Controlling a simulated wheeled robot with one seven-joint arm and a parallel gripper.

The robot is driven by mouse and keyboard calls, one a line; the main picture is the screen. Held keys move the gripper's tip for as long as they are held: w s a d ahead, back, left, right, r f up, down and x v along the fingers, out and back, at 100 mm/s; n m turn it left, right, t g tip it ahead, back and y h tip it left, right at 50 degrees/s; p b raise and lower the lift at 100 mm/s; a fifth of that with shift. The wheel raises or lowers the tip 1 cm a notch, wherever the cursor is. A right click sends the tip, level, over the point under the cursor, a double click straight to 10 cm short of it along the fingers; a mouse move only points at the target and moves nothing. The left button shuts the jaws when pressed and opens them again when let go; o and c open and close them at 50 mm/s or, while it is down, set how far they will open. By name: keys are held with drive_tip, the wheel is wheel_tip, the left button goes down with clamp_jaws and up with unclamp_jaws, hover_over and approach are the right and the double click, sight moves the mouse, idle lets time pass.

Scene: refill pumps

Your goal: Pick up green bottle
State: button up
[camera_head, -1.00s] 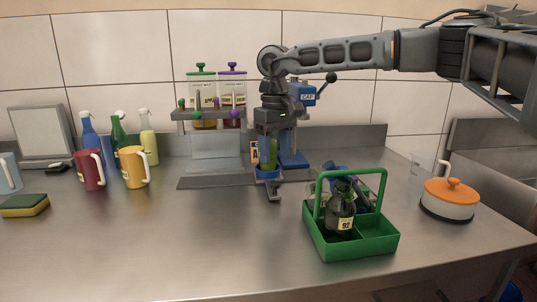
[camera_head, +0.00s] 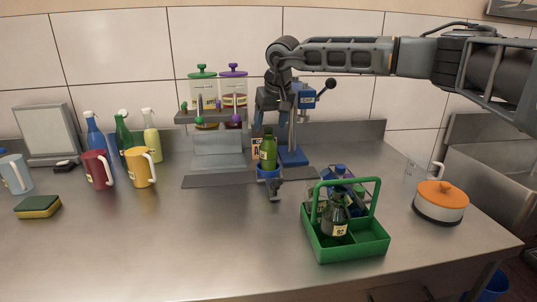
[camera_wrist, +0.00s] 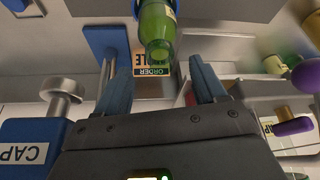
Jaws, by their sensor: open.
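A green bottle (camera_head: 268,152) stands upright in a small blue holder (camera_head: 268,173) at the middle of the counter. In the wrist view the bottle (camera_wrist: 158,28) shows at the top centre, its neck end toward me, with the blue holder's rim around it. My gripper (camera_head: 270,112) is just above and seemingly behind the bottle in the head view. In the wrist view its two blue fingers (camera_wrist: 160,75) are spread wide and empty, and the bottle lies beyond their tips, apart from them. Contact with the bottle is not visible.
A green crate (camera_head: 348,248) with dark bottles stands front right, beside an orange-lidded pot (camera_head: 440,200). A blue capping press (camera_head: 293,130) stands close right of the gripper, and dispensers (camera_head: 218,90) stand left.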

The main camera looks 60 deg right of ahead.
sight(269, 131)
drive_tip(key=x, duration=0.4)
drive_tip(key=shift+a+p, duration=0.15)
drive_tip(key=shift+p, duration=0.15)
drive_tip(key=shift+s, duration=0.1)
drive_tip(key=shift+c, duration=0.3)
clamp_jaws()
